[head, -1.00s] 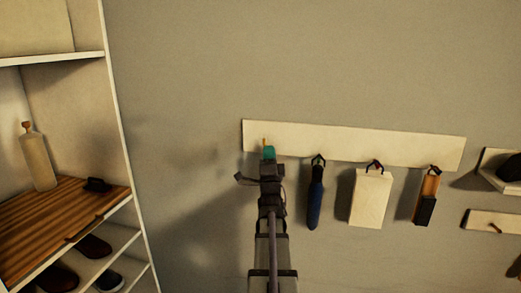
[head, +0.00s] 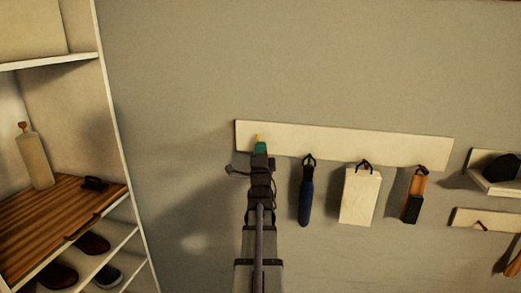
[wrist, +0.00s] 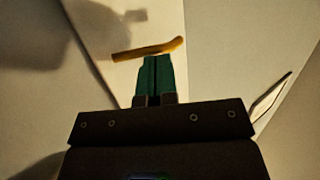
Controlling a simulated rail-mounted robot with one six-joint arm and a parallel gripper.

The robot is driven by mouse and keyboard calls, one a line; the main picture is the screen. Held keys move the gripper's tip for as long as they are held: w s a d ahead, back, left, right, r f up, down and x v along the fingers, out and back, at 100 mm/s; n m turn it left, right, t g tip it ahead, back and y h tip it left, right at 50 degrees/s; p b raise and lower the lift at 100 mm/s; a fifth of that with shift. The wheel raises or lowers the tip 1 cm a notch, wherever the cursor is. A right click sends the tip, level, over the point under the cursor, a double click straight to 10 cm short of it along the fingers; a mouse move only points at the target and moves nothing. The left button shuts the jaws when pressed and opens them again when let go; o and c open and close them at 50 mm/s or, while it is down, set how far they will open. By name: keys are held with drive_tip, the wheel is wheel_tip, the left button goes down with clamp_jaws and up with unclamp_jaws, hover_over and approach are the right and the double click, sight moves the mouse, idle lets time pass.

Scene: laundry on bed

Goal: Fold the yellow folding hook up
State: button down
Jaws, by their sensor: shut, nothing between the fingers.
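The yellow folding hook (wrist: 148,49) shows in the wrist view as a slim bar lying crosswise just beyond my fingertips, its right end slightly bent. In the head view only a small part of the yellow hook (head: 257,138) shows above my gripper, near the left end of the pale wall board (head: 400,152). My gripper (head: 260,148) has its teal fingers pressed together with nothing between them. In the wrist view the gripper (wrist: 154,60) has its tips very close below the hook; I cannot tell if they touch it. My arm hides the area below the hook.
A blue item (head: 306,200), a white box-shaped item (head: 360,196) and an orange-black item (head: 415,196) hang from the board to the right. A shelf unit (head: 120,130) stands at the left. The wall above the board is clear.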

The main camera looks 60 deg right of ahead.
drive_tip(key=s+b+v, duration=0.1)
drive_tip(key=b+v, duration=0.1)
drive_tip(key=v, duration=0.4)
drive_tip(key=s+r+b+v, duration=0.1)
drive_tip(key=b+v, duration=0.2)
drive_tip(key=v, duration=0.4)
drive_tip(key=shift+s+d+b, duration=0.3)
drive_tip(key=shift+b, duration=0.05)
drive_tip(key=shift+r, duration=0.1)
